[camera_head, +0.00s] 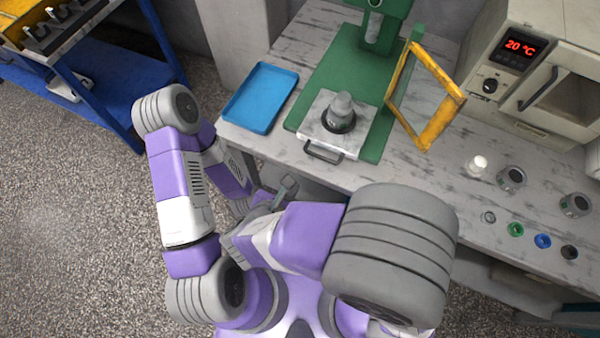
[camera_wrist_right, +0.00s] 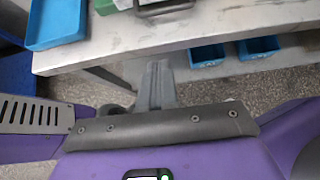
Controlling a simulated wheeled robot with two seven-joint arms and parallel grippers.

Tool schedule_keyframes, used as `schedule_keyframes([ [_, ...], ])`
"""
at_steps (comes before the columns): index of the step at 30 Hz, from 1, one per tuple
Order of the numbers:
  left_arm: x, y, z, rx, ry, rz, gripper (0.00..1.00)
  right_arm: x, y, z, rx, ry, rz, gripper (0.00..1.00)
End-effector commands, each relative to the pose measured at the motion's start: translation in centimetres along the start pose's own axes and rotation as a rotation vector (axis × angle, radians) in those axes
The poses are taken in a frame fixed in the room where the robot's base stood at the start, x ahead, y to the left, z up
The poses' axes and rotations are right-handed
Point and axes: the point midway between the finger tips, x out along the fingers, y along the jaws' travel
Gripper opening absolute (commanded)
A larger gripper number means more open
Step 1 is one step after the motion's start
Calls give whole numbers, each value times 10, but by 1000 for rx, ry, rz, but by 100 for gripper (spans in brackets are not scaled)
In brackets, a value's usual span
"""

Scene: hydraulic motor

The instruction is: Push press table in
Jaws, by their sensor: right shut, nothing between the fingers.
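The press table (camera_head: 313,131) is a pale marbled plate with a dark handle (camera_head: 323,153) on its front edge. It sits at the front end of the press's green base (camera_head: 335,70), out in front of the press column. A grey metal part with a dark ring (camera_head: 341,112) stands upright on it. My right gripper (camera_head: 288,186) is shut and empty, below the bench edge and apart from the handle. In the right wrist view its fingers (camera_wrist_right: 157,80) are together, with the handle (camera_wrist_right: 163,9) at the top. My left gripper is mostly hidden behind my right arm.
A blue tray (camera_head: 261,97) lies left of the press. A yellow frame (camera_head: 441,120) stands at its right. An oven (camera_head: 540,65) is at the back right. Small metal parts and coloured rings (camera_head: 543,241) lie on the right of the bench. Blue bins (camera_wrist_right: 207,55) sit below it.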

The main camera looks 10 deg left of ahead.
Motion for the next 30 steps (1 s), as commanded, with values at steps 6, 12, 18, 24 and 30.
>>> schedule_keyframes([
  [6,18,-7,-1,0,0,0,43,46,-2,-4,1,3,-9,0],
  [12,34,-13,-1,0,0,0,43,89,-2,-4,3,3,-7,0],
  [18,36,-14,-2,0,0,0,43,108,-2,18,5,5,-5,0],
  [24,37,-14,-2,0,0,0,43,115,-2,28,4,5,-4,0],
  [30,37,-14,-2,0,0,0,43,116,-2,29,3,5,-4,0],
])
